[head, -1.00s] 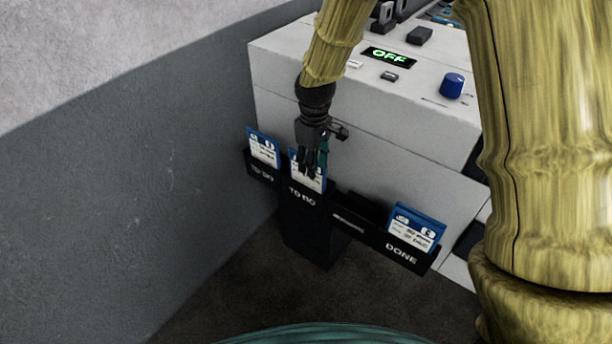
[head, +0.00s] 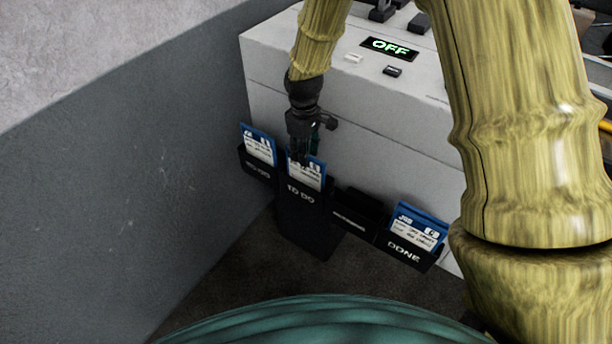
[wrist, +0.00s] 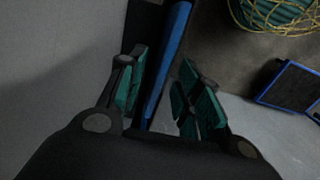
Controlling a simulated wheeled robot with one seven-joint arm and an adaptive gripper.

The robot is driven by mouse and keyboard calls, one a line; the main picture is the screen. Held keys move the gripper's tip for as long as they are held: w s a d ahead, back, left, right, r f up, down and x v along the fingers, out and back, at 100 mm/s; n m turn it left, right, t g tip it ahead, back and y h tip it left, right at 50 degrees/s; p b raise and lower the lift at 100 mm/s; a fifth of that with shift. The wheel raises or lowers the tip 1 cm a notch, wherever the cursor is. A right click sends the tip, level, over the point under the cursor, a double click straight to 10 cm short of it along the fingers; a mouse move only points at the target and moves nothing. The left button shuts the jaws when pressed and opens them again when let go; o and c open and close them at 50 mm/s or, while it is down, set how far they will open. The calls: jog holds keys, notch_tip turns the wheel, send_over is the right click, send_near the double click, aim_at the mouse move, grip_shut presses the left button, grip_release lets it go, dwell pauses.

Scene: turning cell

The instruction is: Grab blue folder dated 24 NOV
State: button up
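A blue folder with a white label (head: 307,174) stands in the middle black holder marked TO DO (head: 301,205). My gripper (head: 302,155) is at its top edge and hides part of the label. In the wrist view, the folder's blue edge (wrist: 170,62) runs between the two open green-padded fingers (wrist: 160,95), with a visible gap on the right side. Other blue folders stand in the left holder (head: 259,146) and in the DONE holder (head: 417,229). The dates on the labels are too small to read.
The holders hang on the front of a white machine (head: 390,130) with a lit OFF display (head: 389,47). A grey wall (head: 130,190) stands close on the left. A dark holder (head: 354,212) between TO DO and DONE shows no folder.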

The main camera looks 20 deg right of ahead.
aim_at(306, 178)
jog(key=f+p, duration=0.1)
jog(key=f, duration=0.1)
jog(key=f+p, duration=0.1)
jog(key=f, duration=0.2)
jog(key=shift+s+d+f, duration=0.15)
jog(key=shift+s, duration=0.05)
grip_shut()
dwell(0.3)
